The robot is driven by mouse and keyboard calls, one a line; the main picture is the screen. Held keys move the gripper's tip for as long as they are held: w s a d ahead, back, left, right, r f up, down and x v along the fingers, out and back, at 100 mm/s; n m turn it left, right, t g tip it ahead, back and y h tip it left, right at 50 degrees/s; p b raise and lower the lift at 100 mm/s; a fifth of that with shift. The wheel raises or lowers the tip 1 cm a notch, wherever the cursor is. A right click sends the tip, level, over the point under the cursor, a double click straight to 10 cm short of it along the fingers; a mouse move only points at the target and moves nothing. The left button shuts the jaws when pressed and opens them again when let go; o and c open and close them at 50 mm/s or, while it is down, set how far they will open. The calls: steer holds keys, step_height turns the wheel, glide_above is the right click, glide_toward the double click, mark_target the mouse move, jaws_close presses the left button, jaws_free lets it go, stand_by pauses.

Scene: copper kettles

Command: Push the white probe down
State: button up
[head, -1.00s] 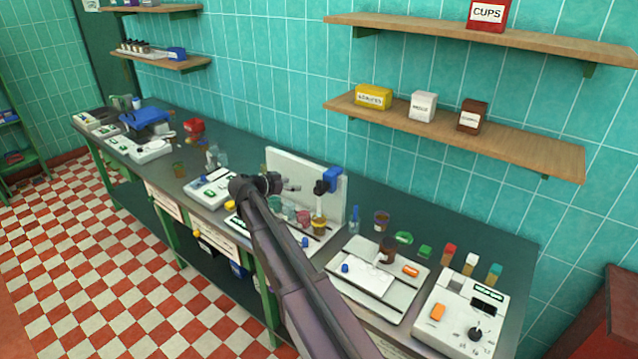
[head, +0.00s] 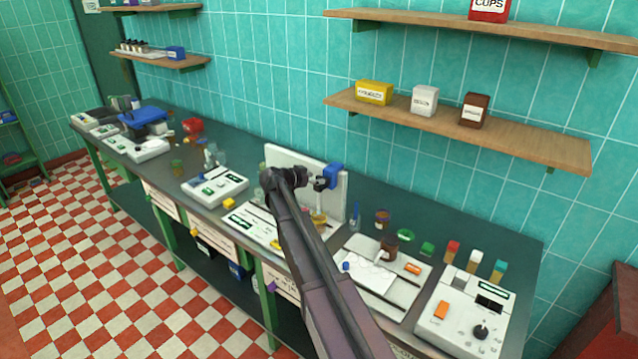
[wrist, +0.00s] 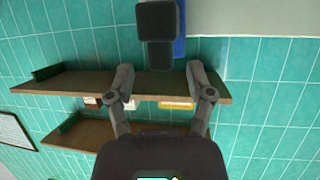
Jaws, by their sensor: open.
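My gripper (head: 311,181) is in the air in front of the upright white panel (head: 285,160) on the bench, just left of the blue holder (head: 333,174) with its dark block (head: 320,185). In the wrist view, my gripper's two fingers (wrist: 162,98) are spread apart with nothing between them. The dark block (wrist: 158,32) lies ahead of them, with a blue part (wrist: 180,42) behind it. I cannot clearly make out a white probe; the block and my arm may hide it. A cup with yellowish content (head: 318,217) stands below the holder.
My arm crosses the station's white base (head: 250,225). To the right are a white tray (head: 360,262), small jars and a white device (head: 462,312) with a black knob. Another white device (head: 214,190) is to the left. A wooden shelf (head: 530,140) hangs above.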

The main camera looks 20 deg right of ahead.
steer(key=shift+b+x, duration=0.3)
steer(key=shift+x, duration=0.95)
jaws_close()
